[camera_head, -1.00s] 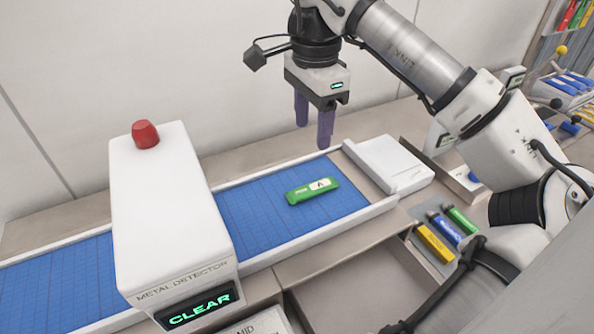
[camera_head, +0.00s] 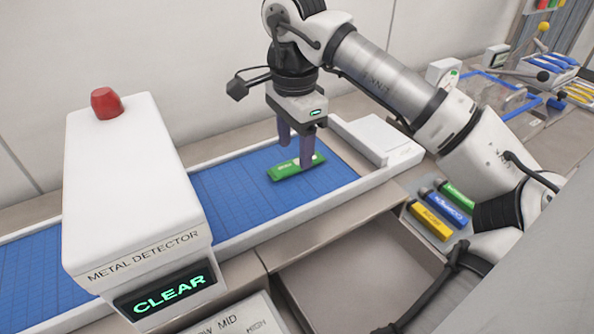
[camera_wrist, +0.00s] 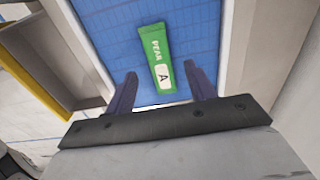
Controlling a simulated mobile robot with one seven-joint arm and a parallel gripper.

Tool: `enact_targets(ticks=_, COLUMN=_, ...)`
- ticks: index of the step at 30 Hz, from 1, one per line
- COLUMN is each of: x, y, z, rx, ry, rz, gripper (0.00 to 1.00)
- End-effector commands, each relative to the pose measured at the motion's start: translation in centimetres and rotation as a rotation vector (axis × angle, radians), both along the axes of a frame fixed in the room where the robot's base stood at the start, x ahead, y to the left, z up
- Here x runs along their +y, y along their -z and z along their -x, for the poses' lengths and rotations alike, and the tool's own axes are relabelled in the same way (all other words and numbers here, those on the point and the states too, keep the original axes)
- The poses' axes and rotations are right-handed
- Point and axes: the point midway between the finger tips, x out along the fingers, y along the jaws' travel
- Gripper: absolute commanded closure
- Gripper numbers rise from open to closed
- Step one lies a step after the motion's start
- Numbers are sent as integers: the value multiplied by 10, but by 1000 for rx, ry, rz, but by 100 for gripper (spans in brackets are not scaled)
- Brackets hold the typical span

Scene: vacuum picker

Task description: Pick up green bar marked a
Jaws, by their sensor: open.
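The green bar marked A (camera_head: 287,171) lies flat on the blue conveyor belt (camera_head: 225,205). In the wrist view the bar (camera_wrist: 156,50) reads "PEAR" with a white label "A", and its labelled end lies toward my gripper. My gripper (camera_head: 295,160) is open and empty, pointing down over the bar's right end. One purple finger hides part of the label end in the head view. In the wrist view my gripper (camera_wrist: 160,88) has one finger on each side of the bar's near end, with gaps on both sides. No contact with the bar is visible.
The white metal detector (camera_head: 135,190), its screen reading CLEAR, straddles the belt at left. A white box (camera_head: 385,140) stands at the belt's right end. Low rails edge the belt. Green, blue and yellow bars (camera_head: 430,220) lie at right, near my arm.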

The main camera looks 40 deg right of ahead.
Motion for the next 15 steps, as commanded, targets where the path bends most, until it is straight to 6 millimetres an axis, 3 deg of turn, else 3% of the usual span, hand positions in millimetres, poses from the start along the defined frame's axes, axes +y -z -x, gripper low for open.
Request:
enact_targets(ticks=1, x=0, y=15, z=0, rx=2, ry=0, rz=-1, gripper=45)
enact_targets(ticks=4, x=0, y=27, z=0, rx=2, ry=-1, rz=-1, gripper=45)
enact_targets(ticks=11, x=0, y=27, z=0, rx=1, ry=-1, rz=-1, gripper=45)
enact_targets(ticks=15, x=0, y=27, z=0, rx=1, ry=0, rz=-1, gripper=60)
